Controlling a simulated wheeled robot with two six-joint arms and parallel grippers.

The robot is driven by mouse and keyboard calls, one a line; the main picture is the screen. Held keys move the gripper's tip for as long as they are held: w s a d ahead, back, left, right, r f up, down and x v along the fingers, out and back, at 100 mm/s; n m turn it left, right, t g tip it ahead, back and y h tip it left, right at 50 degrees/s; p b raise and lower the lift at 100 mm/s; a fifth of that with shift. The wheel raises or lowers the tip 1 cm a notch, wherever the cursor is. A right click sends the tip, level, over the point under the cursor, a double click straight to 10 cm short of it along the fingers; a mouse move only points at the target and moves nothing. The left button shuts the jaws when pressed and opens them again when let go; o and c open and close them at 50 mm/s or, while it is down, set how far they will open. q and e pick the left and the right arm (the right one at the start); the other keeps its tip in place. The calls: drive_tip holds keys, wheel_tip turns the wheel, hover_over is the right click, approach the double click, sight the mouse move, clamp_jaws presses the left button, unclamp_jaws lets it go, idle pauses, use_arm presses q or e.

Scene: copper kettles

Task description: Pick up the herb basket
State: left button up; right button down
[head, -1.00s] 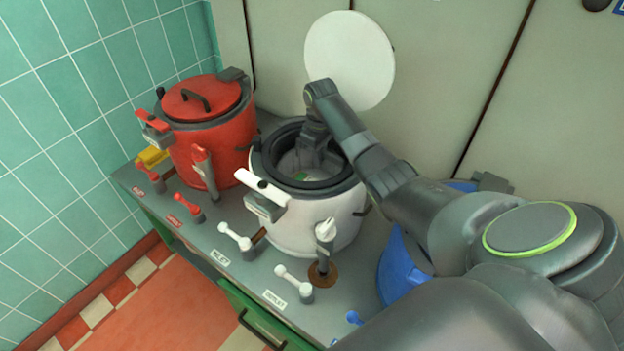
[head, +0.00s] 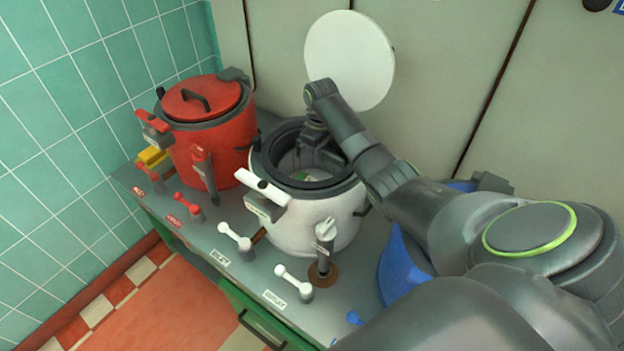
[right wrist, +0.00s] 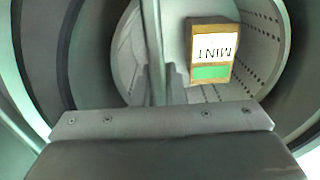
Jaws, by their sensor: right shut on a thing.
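The herb basket (right wrist: 264,60) is a pale, perforated round basket with a tag reading MINT (right wrist: 210,50), seen upside down in the right wrist view. It sits inside the open white kettle (head: 290,222), and only a little of it shows in the head view. My right gripper (head: 312,158) reaches down through the kettle's mouth. In the right wrist view its fingers (right wrist: 158,82) are shut on the basket's thin upright handle (right wrist: 152,40). The fingertips are hard to see in the head view. My left gripper is not in view.
The white kettle's round lid (head: 350,60) stands raised behind it. A red kettle (head: 210,140) with its lid shut is to the left, and a blue kettle (head: 398,270) is to the right, partly behind my arm. Levers (head: 293,280) line the counter's front.

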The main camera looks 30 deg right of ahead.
drive_tip(key=shift+w+r, duration=0.1)
idle(0.3)
wheel_tip(320, 180, up, 9)
drive_tip(key=shift+r, duration=0.2)
wheel_tip(320, 180, up, 8)
drive_tip(key=p, duration=0.7)
drive_tip(key=shift+r, duration=0.25)
idle(0.4)
